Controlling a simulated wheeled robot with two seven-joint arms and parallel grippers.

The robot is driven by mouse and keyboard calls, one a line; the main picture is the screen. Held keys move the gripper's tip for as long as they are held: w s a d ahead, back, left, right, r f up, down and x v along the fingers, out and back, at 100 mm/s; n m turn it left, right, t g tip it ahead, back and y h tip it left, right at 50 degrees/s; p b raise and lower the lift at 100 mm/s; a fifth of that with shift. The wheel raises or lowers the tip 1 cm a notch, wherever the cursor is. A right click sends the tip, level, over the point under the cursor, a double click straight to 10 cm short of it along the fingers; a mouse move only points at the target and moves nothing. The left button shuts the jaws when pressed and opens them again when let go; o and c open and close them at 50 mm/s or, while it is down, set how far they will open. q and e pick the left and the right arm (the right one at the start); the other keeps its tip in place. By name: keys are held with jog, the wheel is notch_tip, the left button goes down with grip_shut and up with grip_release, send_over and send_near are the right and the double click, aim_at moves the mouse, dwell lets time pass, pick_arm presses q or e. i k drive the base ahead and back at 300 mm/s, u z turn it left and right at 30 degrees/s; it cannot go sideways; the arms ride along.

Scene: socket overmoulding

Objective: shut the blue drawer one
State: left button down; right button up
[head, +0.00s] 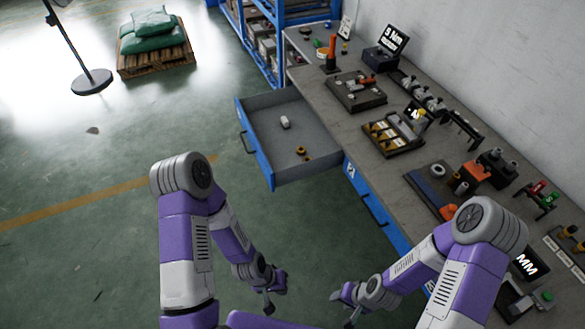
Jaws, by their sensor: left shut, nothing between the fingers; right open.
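A blue-fronted drawer (258,153) stands pulled out from under the workbench, on its left side. Its grey tray holds a small white part (285,122) and small orange-brown parts (301,151). The drawer's dark handle (247,143) is on its outer blue face. My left gripper (268,308) is low in the picture, below the drawer and apart from it, shut and empty. My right gripper (345,318) is to the right of it, near the bench's lower drawers, open and empty. The fingers of both are small in view.
The workbench (312,88) runs along the wall, carrying trays, tools and fixtures. A second blue drawer front (370,205) is closed beside the open one. Green floor is clear left of the drawer. A pallet (155,60) with green sacks and a stand's round base (92,82) lie farther back.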

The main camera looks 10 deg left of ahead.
aim_at(274, 147)
jog(key=z, duration=0.05)
jog(key=i, duration=0.85)
jog(key=u, duration=0.65)
